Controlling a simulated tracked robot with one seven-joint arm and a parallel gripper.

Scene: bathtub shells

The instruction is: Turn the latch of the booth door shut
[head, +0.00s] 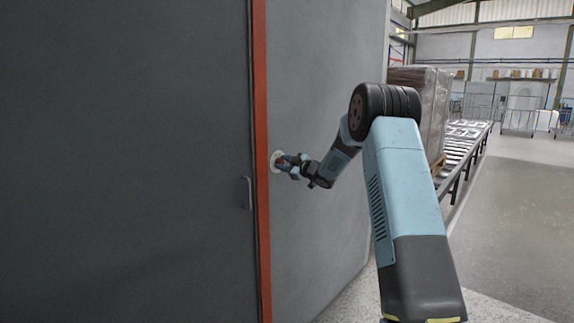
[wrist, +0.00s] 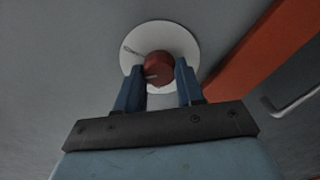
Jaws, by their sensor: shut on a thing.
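The booth door (head: 120,160) is a dark grey panel at the left of the head view, with a small handle (head: 247,193) near its right edge. The latch is a red knob (wrist: 158,68) on a round white plate (wrist: 185,42), mounted on the grey wall beside the orange-red frame strip. The plate also shows in the head view (head: 275,161). My gripper (wrist: 159,82) is shut on the red knob, one blue finger on each side. In the head view my gripper (head: 284,163) hides most of the knob.
The orange-red strip (head: 262,160) runs upright between the door and the grey wall (head: 325,80). A wrapped pallet stack (head: 435,105) and a roller conveyor (head: 462,150) stand at the right. Open floor (head: 510,210) lies at the far right.

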